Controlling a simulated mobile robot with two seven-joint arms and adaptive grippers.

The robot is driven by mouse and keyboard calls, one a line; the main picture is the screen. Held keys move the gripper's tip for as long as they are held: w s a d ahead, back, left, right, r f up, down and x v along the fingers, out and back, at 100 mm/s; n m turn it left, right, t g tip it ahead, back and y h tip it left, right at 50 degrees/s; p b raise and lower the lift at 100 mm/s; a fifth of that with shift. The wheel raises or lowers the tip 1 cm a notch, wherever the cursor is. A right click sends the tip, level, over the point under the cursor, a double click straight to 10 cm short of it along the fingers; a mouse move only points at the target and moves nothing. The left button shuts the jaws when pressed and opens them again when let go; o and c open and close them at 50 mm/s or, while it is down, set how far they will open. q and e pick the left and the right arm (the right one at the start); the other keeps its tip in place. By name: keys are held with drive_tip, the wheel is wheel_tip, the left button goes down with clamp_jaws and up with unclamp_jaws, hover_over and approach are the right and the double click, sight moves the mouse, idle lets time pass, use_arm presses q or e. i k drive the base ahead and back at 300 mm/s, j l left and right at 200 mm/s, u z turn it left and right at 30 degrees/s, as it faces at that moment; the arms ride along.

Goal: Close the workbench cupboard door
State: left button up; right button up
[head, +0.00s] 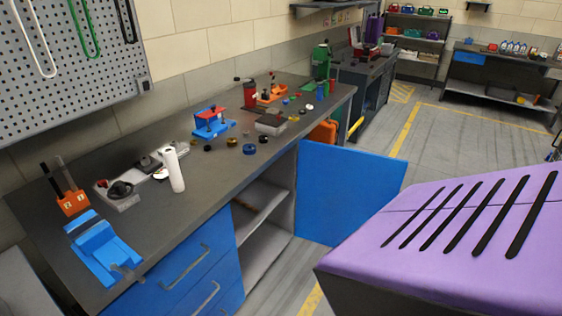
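The cupboard door (350,192) is a flat blue panel at the right end of the workbench (215,200). It stands wide open, swung out from the bench front over the floor. Its left edge meets the right side of the cupboard opening. The open cupboard (268,240) shows grey inner shelves, with a small brownish item on the upper one. The door's lower right corner is close to, or partly hidden behind, a purple surface in the foreground. Neither of my grippers is in view.
A large purple slotted surface (440,270) fills the lower right foreground. Blue drawers (185,275) with handles sit left of the cupboard. Tools and small parts cover the bench top. Open floor (450,140) lies beyond the door, with another bench and shelves at the back.

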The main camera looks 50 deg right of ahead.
sight(340, 189)
drive_tip(key=u, duration=1.8)
drive_tip(key=l+u, duration=0.1)
drive_tip(key=u, duration=0.4)
drive_tip(key=k+u, duration=0.15)
drive_tip(key=u, duration=0.3)
drive_tip(key=k+u, duration=0.1)
drive_tip(key=u, duration=0.4)
drive_tip(key=k, duration=0.55)
drive_tip(key=k+l+z, duration=0.1)
drive_tip(key=k, duration=0.45)
drive_tip(key=k+z, duration=0.4)
drive_tip(key=k, duration=0.65)
drive_tip(key=k+u, duration=0.25)
drive_tip(key=k, duration=0.8)
drive_tip(key=k+u, duration=0.3)
drive_tip(key=k, duration=0.2)
drive_tip(key=k+j+u, duration=0.1)
drive_tip(key=k+u, duration=0.2)
drive_tip(key=k, duration=0.25)
drive_tip(key=k+z, duration=0.15)
drive_tip(key=z, duration=0.2)
drive_tip(key=k+z, duration=0.15)
drive_tip(key=z, duration=0.2)
drive_tip(key=k+l+z, duration=0.1)
drive_tip(key=z, duration=1.45)
